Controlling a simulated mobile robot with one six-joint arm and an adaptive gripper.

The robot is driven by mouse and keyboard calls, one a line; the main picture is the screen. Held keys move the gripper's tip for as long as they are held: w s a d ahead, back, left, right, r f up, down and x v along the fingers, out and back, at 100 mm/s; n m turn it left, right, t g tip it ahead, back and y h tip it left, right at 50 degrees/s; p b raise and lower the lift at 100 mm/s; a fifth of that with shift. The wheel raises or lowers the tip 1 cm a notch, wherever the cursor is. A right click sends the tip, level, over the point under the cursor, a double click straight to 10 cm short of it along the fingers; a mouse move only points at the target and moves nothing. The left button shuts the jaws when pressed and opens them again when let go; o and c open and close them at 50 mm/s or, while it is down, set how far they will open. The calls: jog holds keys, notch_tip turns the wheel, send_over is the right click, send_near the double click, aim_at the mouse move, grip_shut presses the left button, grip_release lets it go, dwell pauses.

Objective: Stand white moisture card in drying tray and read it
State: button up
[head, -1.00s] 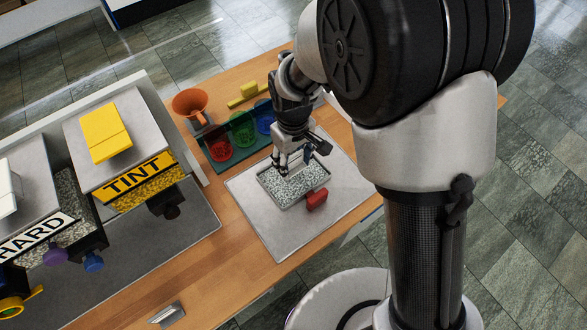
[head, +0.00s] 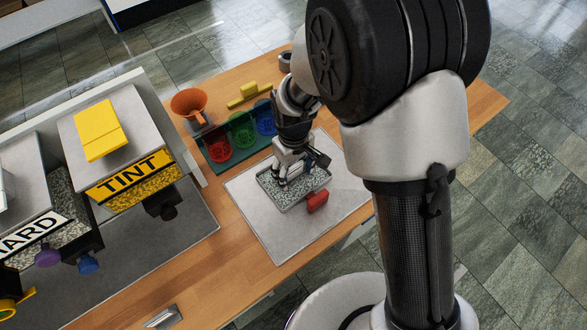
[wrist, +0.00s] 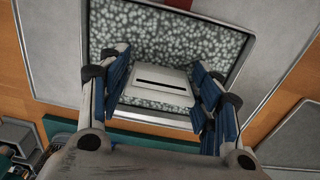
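The drying tray (head: 326,181) is a shallow metal tray filled with grey-white pebbles. It also shows in the wrist view (wrist: 95,25). The white moisture card (wrist: 160,85) has a dark line across its face and is over the pebbles, between my two fingers. My gripper (head: 298,176) is low over the tray. In the wrist view my gripper (wrist: 163,85) has its blue ribbed pads close to the card's left and right edges; whether they press on it is unclear. The card's base is hidden, and in the head view I cannot make the card out.
A red block (head: 317,201) lies by the tray's near edge on a grey mat (head: 262,225). Behind are a rack (head: 207,163) with red, green and blue cups, an orange funnel (head: 189,104) and a yellow piece (head: 249,92). The TINT press (head: 125,130) stands left.

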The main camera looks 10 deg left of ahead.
aim_at(294, 166)
jog(key=shift+o, duration=0.9)
notch_tip(294, 166, up, 12)
jog(key=p, duration=0.3)
jog(key=shift+r+p, duration=0.2)
jog(key=shift+p, duration=0.2)
jog(key=s+d+r+m+t, duration=0.2)
jog(key=s+d+r+m, duration=0.1)
jog(key=d+r, duration=0.55)
jog(key=s+d+r+m+t, duration=0.1)
jog(key=s+d+r+m, duration=0.3)
jog(key=d+r, duration=0.5)
jog(key=s+d+m+t, duration=0.1)
jog(key=s+d+m, duration=0.2)
jog(key=s+d, duration=0.3)
jog(key=shift+s+d+r+t, duration=0.25)
jog(key=shift+s+d+t, duration=0.1)
jog(key=shift+s, duration=0.7)
